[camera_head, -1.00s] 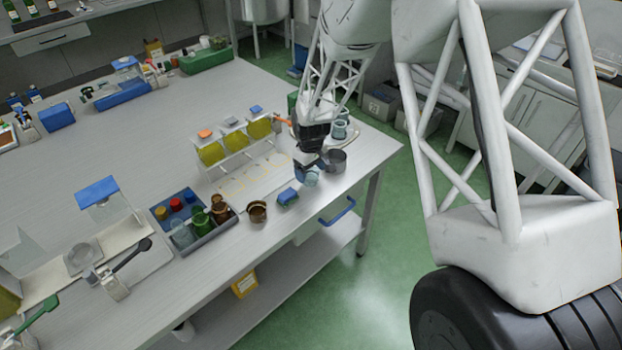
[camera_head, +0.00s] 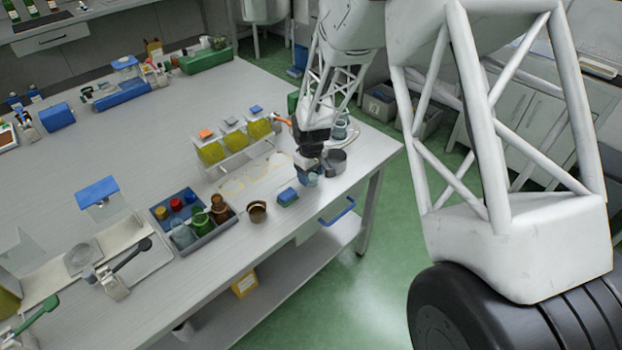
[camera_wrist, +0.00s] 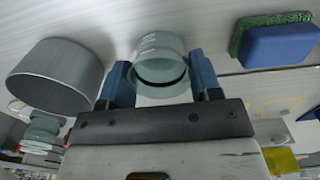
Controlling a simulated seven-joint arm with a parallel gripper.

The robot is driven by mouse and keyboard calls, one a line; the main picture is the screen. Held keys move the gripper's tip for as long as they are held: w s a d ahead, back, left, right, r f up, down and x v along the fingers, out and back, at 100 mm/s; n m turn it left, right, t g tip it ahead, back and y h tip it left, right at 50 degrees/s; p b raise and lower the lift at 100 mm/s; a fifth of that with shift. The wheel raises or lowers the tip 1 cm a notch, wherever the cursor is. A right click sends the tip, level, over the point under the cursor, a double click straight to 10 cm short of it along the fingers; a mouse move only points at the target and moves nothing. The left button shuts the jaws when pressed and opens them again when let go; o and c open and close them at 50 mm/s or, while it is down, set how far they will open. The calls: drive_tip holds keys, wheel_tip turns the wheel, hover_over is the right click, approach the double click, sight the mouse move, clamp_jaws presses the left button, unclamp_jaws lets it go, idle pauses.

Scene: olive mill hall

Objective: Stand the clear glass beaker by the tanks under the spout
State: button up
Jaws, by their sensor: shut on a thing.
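My gripper (camera_wrist: 162,80) is shut on a clear glass beaker (camera_wrist: 160,58), with one blue finger on each side of it in the wrist view. In the head view the beaker (camera_head: 312,180) shows only partly below my gripper (camera_head: 308,172), near the front edge of the bench. I cannot tell whether its base touches the bench. Tanks of yellow-green liquid (camera_head: 234,143) stand in a rack to the left of my gripper, with orange and blue tops. An orange piece (camera_head: 283,120) shows at the rack's right end; I cannot tell whether it is the spout.
A grey metal cup (camera_wrist: 55,75) stands close beside the beaker. A blue sponge with a green face (camera_wrist: 275,42) lies on its other side. A brown cup (camera_head: 257,211) and a grey tray (camera_head: 210,236) of bottles stand farther left. Glassware (camera_head: 341,130) stands behind my gripper.

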drive_tip(key=shift+r, duration=0.2)
idle(0.5)
drive_tip(key=shift+r, duration=3.1)
drive_tip(key=w+a+n, duration=0.1)
drive_tip(key=a, duration=1.5)
drive_tip(key=shift+w+r+n, duration=0.2)
drive_tip(key=shift+w+n, duration=0.05)
drive_tip(key=shift+n, duration=0.05)
drive_tip(key=shift+a, duration=0.1)
drive_tip(key=shift+f, duration=0.2)
drive_tip(key=shift+f, duration=2.85)
drive_tip(key=shift+w+a, duration=1)
drive_tip(key=shift+w, duration=0.05)
